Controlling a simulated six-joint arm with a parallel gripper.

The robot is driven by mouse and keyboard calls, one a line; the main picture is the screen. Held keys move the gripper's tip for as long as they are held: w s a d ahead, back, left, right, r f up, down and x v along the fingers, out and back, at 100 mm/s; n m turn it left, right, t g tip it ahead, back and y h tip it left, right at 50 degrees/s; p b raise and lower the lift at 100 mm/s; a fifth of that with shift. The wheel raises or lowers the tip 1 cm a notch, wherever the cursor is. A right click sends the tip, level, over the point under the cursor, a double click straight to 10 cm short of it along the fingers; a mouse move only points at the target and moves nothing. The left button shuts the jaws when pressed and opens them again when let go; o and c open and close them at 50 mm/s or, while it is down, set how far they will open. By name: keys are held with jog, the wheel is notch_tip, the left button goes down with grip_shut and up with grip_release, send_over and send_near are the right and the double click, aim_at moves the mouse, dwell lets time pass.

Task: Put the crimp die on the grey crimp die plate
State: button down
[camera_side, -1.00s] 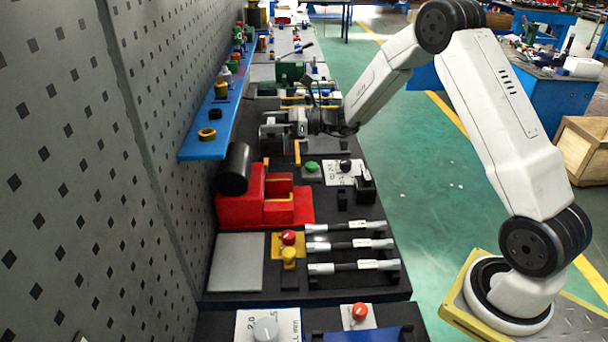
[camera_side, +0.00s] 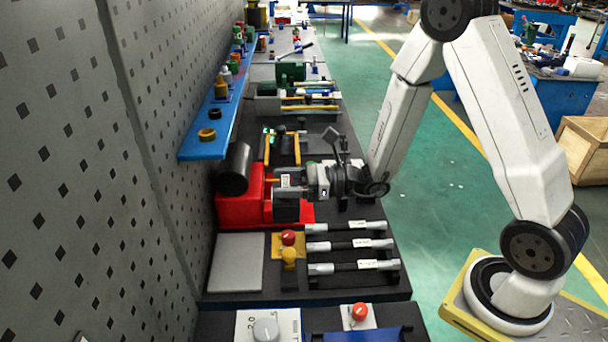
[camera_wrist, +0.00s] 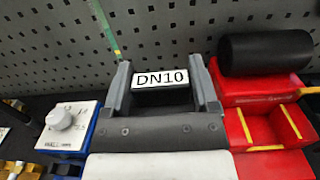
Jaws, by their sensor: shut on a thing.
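The crimp die (camera_wrist: 160,78) is a dark block with a white "DN10" label, held between the two grey fingers of my gripper (camera_wrist: 162,88) in the wrist view. In the side view my gripper (camera_side: 288,188) is shut on the die (camera_side: 286,211), in front of the right part of the red stand. The grey crimp die plate (camera_side: 236,262) is a flat, bare square, nearer the camera and to the left of my gripper. It is not seen in the wrist view.
The red stand (camera_side: 232,208) with a black cylinder (camera_side: 234,169) is close beside my gripper. A yellow plate with a red knob (camera_side: 288,238) and a yellow knob (camera_side: 289,256) lies right of the grey plate. Three torque wrenches (camera_side: 345,244) lie further right. A wall panel borders the left.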

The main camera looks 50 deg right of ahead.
jog(key=shift+s+a+f, duration=0.1)
jog(key=shift+s+a, duration=0.25)
jog(key=shift+s, duration=0.5)
jog(key=shift+s+a+f, duration=0.1)
jog(key=shift+s+a, duration=0.2)
jog(key=shift+s, duration=0.5)
jog(key=shift+s+a, duration=0.35)
jog(key=shift+s, duration=0.5)
jog(key=shift+w, duration=0.1)
send_over(249, 245)
notch_tip(249, 245, down, 9)
jog(key=shift+s+f, duration=0.15)
jog(key=shift+s, duration=0.2)
jog(key=shift+w+f, duration=0.15)
jog(key=shift+f, duration=0.8)
jog(key=shift+w+f, duration=0.1)
jog(key=shift+f, duration=0.8)
jog(key=shift+f, duration=0.1)
